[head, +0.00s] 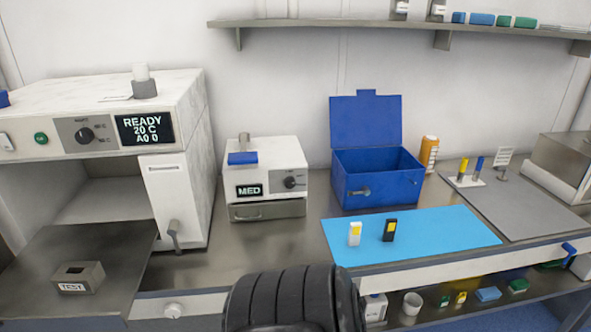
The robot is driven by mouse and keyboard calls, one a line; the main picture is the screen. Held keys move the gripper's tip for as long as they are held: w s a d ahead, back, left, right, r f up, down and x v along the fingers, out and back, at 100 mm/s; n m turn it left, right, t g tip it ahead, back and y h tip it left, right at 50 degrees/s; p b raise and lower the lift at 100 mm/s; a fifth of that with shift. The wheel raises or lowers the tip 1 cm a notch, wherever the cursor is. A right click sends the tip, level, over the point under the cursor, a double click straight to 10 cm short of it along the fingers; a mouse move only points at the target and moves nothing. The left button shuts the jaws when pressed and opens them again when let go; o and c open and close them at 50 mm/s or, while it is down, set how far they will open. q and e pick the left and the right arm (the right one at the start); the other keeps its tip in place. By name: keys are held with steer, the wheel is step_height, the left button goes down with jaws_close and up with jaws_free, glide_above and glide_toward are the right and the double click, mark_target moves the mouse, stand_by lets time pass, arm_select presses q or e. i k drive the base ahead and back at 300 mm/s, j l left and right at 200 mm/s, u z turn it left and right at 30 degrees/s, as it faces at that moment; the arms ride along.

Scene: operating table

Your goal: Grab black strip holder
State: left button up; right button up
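The black strip holder (390,231) stands upright on the light blue mat (440,238) on the counter. It is a small black block with a yellow patch on its face. A similar white holder (355,235) with a yellow patch stands just to its left, apart from it. A black ribbed part of my own body rises at the bottom middle, in front of the mat's near left side. Neither gripper's fingers show in the head view.
An open blue box (377,187) stands behind the mat, with an orange-and-white bottle (429,153) beside it. A white MED device (265,170) stands left. A small rack (464,180) stands at the right. Mat space right of the holders is clear.

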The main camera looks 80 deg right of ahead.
mark_target(390, 227)
steer(key=z, duration=3.3)
